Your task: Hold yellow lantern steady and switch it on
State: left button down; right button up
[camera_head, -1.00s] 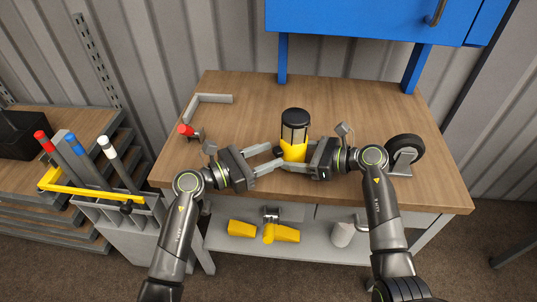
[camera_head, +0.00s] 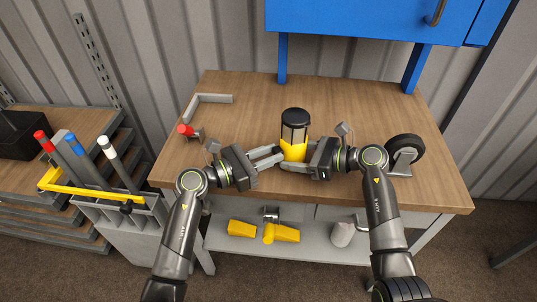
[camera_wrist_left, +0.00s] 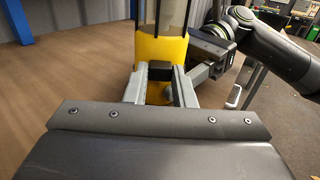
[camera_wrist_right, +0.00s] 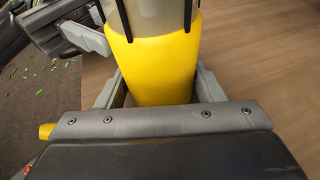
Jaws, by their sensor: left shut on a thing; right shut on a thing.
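The yellow lantern (camera_head: 294,151) stands upright near the table's front edge, with a black cap and clear-looking middle. It also shows in the left wrist view (camera_wrist_left: 160,48) and the right wrist view (camera_wrist_right: 155,65). My right gripper (camera_head: 297,164) is shut around its yellow lower body from the right. My left gripper (camera_head: 279,156) reaches in from the left at the lower body. In the left wrist view a small dark block (camera_wrist_left: 160,70), which looks like the lantern's switch, sits between its fingers, and it is shut on that. Whether the lantern is lit cannot be told.
A red-ended part (camera_head: 187,131) and a grey angle bracket (camera_head: 205,98) lie on the wooden table (camera_head: 350,100) at left. A black wheel (camera_head: 404,148) stands right of my right gripper. A blue cabinet (camera_head: 365,18) hangs above. The table's back middle is clear.

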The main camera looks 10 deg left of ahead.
pick_arm(q)
jog(key=shift+r, duration=1.05)
pick_arm(e)
jog(key=shift+f, duration=0.1)
pick_arm(q)
jog(key=c, duration=1.2)
grip_release()
jog(key=v, duration=1.2)
